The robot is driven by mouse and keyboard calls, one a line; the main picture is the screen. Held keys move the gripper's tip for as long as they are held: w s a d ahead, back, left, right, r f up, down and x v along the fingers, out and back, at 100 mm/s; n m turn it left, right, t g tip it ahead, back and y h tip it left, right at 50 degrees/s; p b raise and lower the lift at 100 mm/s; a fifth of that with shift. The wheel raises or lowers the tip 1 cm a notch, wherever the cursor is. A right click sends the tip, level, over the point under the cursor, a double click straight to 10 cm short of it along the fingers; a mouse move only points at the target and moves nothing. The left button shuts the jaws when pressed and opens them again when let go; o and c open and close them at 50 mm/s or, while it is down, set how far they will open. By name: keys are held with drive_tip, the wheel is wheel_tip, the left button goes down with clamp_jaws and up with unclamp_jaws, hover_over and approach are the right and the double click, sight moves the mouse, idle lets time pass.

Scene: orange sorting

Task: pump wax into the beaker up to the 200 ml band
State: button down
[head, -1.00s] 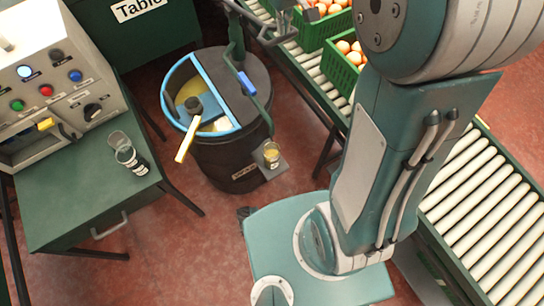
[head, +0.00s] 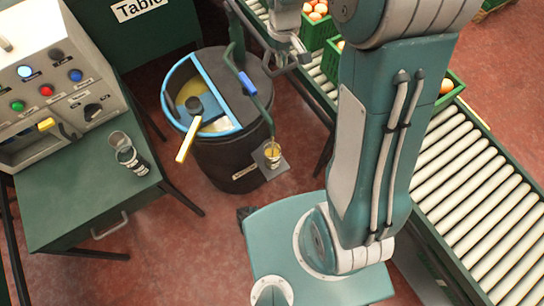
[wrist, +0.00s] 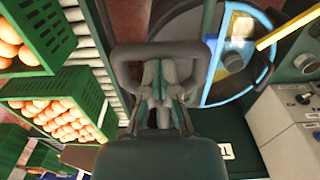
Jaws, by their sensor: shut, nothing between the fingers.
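The beaker (head: 272,158) stands on a small shelf at the front right of a dark barrel (head: 222,160), below the spout end of a green pump pipe (head: 266,116). It holds yellow wax; its level against the 200 ml band is too small to read. A blue grip (head: 247,83) sits on the green pump pipe above the barrel lid. My gripper (head: 290,58) is shut and empty, to the right of the pump, above the conveyor's near edge. In the wrist view my gripper (wrist: 163,98) has its fingers together. The beaker is not visible there.
The barrel's blue rim (head: 166,100) surrounds yellow wax with a yellow-handled ladle (head: 187,143). A green table (head: 75,205) with glassware and a control box (head: 50,95) stands left. A roller conveyor (head: 470,195) with green crates (head: 322,35) runs along the right.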

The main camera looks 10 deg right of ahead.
wheel_tip(320, 180, down, 5)
drive_tip(key=shift+s+f, duration=0.1)
drive_tip(key=shift+s, duration=0.05)
wheel_tip(320, 180, up, 16)
hover_over(281, 74)
drive_tip(key=w+d, duration=0.1)
drive_tip(key=w, duration=0.1)
drive_tip(key=shift+d+f, duration=0.1)
drive_tip(key=shift+a, duration=0.25)
idle(0.3)
drive_tip(key=s+r+m+t, duration=0.1)
drive_tip(key=s+r+t, duration=0.1)
drive_tip(key=s, duration=0.8)
drive_tip(key=s+r+m+t, duration=0.2)
drive_tip(key=s+r+t, duration=0.1)
drive_tip(key=s, duration=0.7)
drive_tip(key=shift+s+r+m+t, duration=0.25)
drive_tip(key=shift+s+m+t, duration=0.05)
drive_tip(key=shift+s, duration=0.1)
